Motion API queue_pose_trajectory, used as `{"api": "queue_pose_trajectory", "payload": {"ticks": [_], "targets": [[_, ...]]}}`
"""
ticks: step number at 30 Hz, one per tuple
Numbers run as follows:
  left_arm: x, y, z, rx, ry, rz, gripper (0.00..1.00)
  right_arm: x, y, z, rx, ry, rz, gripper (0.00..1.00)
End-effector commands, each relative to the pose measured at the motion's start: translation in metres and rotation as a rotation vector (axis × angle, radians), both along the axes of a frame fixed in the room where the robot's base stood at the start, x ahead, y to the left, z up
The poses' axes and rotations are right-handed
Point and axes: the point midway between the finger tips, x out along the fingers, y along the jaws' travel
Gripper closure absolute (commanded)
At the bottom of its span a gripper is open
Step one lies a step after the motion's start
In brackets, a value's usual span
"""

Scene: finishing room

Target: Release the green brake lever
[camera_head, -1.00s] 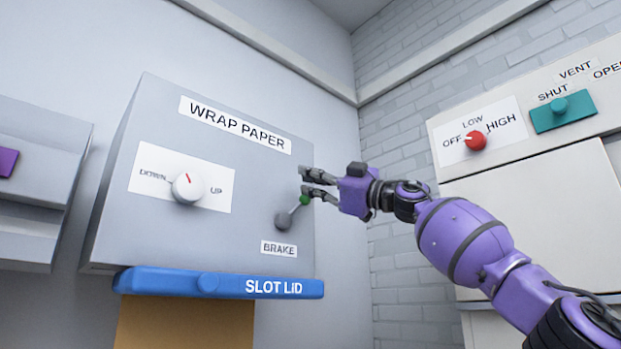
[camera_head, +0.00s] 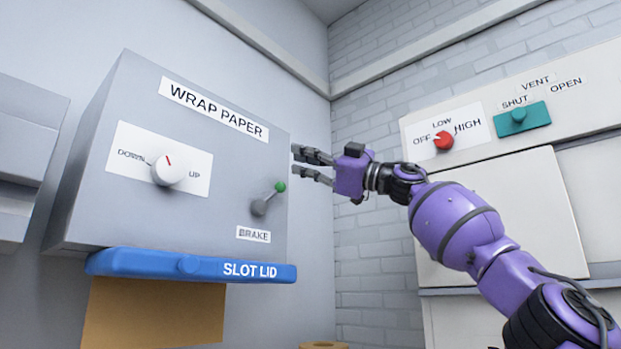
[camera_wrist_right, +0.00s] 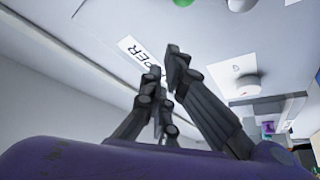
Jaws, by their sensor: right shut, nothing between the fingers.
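The brake lever (camera_head: 268,198) is on the front of the grey wrap paper unit, above the BRAKE label (camera_head: 253,234). Its green knob (camera_head: 280,187) points up and to the right from the grey pivot. My right gripper (camera_head: 294,160) is above and slightly right of the knob, apart from it. Its fingers are shut and empty. In the right wrist view the fingertips (camera_wrist_right: 163,62) are close together, and the green knob (camera_wrist_right: 183,2) shows only at the top edge. My left gripper is not in view.
The wrap paper unit (camera_head: 90,180) also has a white DOWN/UP dial (camera_head: 168,170) and a blue slot lid (camera_head: 130,263) below. At right are a red knob (camera_head: 443,141) and a teal vent slider (camera_head: 522,120). Brick wall (camera_head: 365,250) lies behind my arm.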

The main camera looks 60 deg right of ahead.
Motion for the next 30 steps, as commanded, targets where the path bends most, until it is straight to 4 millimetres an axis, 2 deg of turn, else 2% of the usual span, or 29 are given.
{"api": "queue_pose_trajectory", "payload": {"ticks": [1,6,10,30], "targets": [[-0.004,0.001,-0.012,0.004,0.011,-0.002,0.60,-0.005,-0.001,-0.011,0.000,0.004,-0.003,1.00],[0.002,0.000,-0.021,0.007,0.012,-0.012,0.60,-0.028,-0.003,-0.016,0.000,0.001,-0.001,1.00],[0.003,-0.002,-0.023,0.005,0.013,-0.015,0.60,-0.037,-0.004,-0.016,-0.001,-0.001,-0.001,1.00],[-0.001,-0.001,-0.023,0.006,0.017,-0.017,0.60,-0.039,-0.004,-0.015,-0.001,-0.003,0.000,1.00]]}}
